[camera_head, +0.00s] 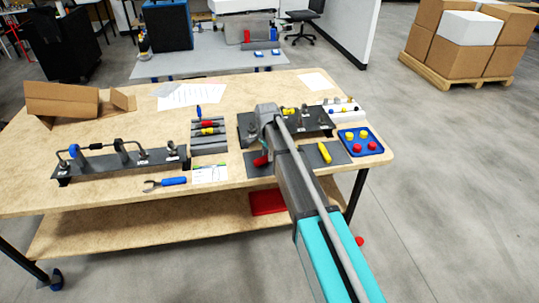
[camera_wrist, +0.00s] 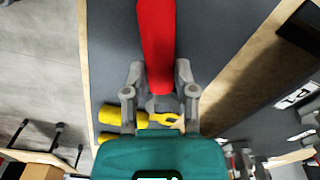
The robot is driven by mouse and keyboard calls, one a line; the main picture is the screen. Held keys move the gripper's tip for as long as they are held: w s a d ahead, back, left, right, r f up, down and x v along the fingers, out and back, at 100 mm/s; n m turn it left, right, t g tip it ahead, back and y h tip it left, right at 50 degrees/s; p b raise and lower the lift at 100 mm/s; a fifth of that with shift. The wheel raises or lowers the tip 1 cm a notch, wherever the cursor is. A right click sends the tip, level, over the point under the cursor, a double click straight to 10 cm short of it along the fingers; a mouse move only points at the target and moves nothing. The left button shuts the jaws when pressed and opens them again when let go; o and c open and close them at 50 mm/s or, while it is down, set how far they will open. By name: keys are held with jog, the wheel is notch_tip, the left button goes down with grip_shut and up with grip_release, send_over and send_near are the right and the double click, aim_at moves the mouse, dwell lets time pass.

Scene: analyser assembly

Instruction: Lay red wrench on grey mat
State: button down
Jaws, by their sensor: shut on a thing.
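My gripper (camera_wrist: 158,77) is shut on the red wrench (camera_wrist: 157,40), with one finger on each side of its red handle. The handle also shows in the head view (camera_head: 261,160), low beside my arm. The grey mat (camera_wrist: 215,35) lies beneath the handle in the wrist view. In the head view the mat (camera_head: 340,157) lies near the table's front edge, partly hidden by my arm. I cannot tell whether the wrench touches the mat. The wrench's metal head is not clearly visible.
A yellow-handled tool (camera_head: 324,153) lies on the mat's right part. A blue tray (camera_head: 374,148) with yellow and red pieces stands to its right. A dark fixture (camera_head: 318,128) stands behind the mat. A blue-handled wrench (camera_head: 172,181) lies left, near a white card (camera_head: 209,175).

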jog(key=shift+f+b, duration=0.4)
dwell(0.4)
jog(key=shift+c, duration=1.7)
grip_release()
jog(key=shift+s+r, duration=0.1)
jog(key=shift+r, duration=0.05)
